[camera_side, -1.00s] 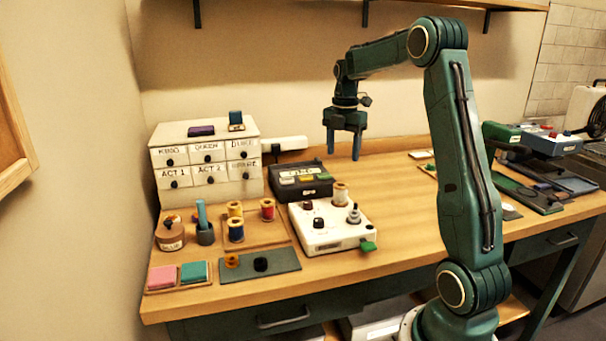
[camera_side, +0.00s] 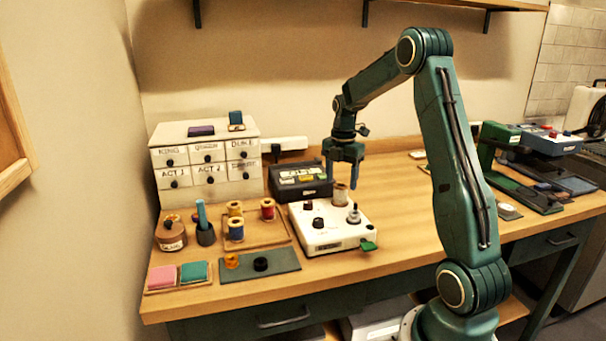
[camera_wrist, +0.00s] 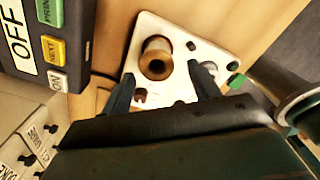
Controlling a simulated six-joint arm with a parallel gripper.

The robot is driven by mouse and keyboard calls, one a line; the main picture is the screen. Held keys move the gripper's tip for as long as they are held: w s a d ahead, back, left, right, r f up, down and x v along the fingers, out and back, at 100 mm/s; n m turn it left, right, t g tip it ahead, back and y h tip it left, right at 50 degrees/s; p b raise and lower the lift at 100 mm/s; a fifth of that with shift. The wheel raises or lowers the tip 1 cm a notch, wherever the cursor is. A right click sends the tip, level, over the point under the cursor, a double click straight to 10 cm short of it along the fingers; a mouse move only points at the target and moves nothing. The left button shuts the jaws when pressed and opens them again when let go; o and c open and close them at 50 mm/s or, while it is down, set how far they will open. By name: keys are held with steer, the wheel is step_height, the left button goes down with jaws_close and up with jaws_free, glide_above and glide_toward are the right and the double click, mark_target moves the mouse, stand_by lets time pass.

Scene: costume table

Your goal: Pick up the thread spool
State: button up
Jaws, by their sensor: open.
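In the wrist view the spool (camera_wrist: 156,60) shows from above, with a dark centre hole. The gripper's two fingers (camera_wrist: 162,82) lie to either side of and slightly below it in the picture. I cannot tell whether a finger touches it. More spools, yellow, blue and red, stand on a wooden tray (camera_side: 262,243) at the left.
A black label device (camera_side: 300,181) is close behind the white box. A small drawer cabinet (camera_side: 206,165) stands at the back left. A dark mat (camera_side: 284,259) lies in front. Bare tabletop (camera_side: 400,200) is free to the right.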

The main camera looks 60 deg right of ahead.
mark_target(340, 191)
steer(key=shift+f, duration=0.1)
steer(key=shift+w+d+f, duration=0.1)
steer(key=shift+w+f, duration=0.05)
steer(key=shift+f, duration=2.4)
steer(key=c, duration=1)
steer(key=shift+r, duration=0.15)
step_height(340, 191, up, 20)
steer(key=shift+f, duration=0.1)
